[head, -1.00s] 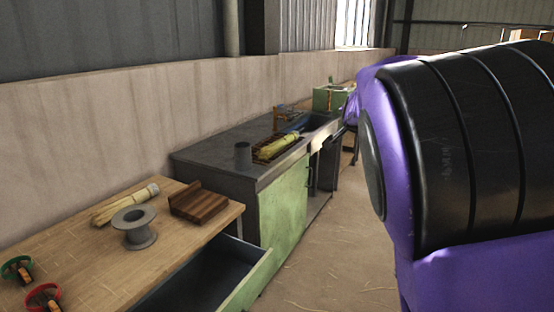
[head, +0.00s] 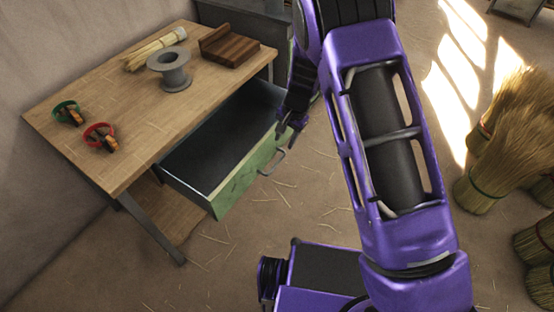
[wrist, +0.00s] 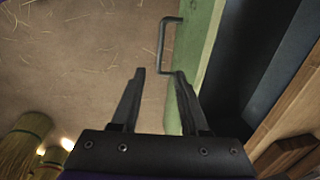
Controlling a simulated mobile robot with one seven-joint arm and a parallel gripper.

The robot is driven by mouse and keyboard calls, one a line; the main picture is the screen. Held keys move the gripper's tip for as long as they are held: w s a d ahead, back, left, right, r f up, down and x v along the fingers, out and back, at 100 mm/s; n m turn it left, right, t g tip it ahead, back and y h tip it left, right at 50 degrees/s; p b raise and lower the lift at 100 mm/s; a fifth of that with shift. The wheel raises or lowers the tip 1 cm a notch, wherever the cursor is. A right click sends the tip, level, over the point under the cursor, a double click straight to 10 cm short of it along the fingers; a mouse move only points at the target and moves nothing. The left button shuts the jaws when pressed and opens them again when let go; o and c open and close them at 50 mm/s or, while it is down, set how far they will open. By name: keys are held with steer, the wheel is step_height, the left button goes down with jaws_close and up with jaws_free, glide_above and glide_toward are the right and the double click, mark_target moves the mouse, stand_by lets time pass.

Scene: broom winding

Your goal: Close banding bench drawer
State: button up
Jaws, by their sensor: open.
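The banding bench (head: 120,110) has a wooden top, and its drawer (head: 205,145) is pulled well out and looks empty. The drawer's green front (head: 240,180) carries a grey metal bar handle (head: 274,165). In the head view my gripper (head: 288,125) is by the far end of the drawer front, partly hidden by my arm. In the wrist view my gripper (wrist: 157,75) is open, with the lower end of the handle (wrist: 162,42) just ahead of its fingertips, nearer the right finger. Nothing is between the fingers. I cannot tell whether the right finger touches the drawer front.
On the bench top are a grey spool (head: 169,70), a straw bundle (head: 155,48), a dark wooden block (head: 229,47), a green banded item (head: 67,112) and a red one (head: 100,135). Straw bundles (head: 485,190) stand at the right. The floor before the drawer has only loose straw.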

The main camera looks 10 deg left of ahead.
mark_target(277, 163)
steer(key=f, duration=0.4)
steer(key=a+f+b, duration=0.1)
steer(key=f, duration=0.3)
steer(key=w+a+f, duration=0.1)
steer(key=f, duration=0.3)
steer(key=shift+a+f, duration=0.2)
steer(key=shift+f, duration=0.05)
jaws_close()
stand_by(0.8)
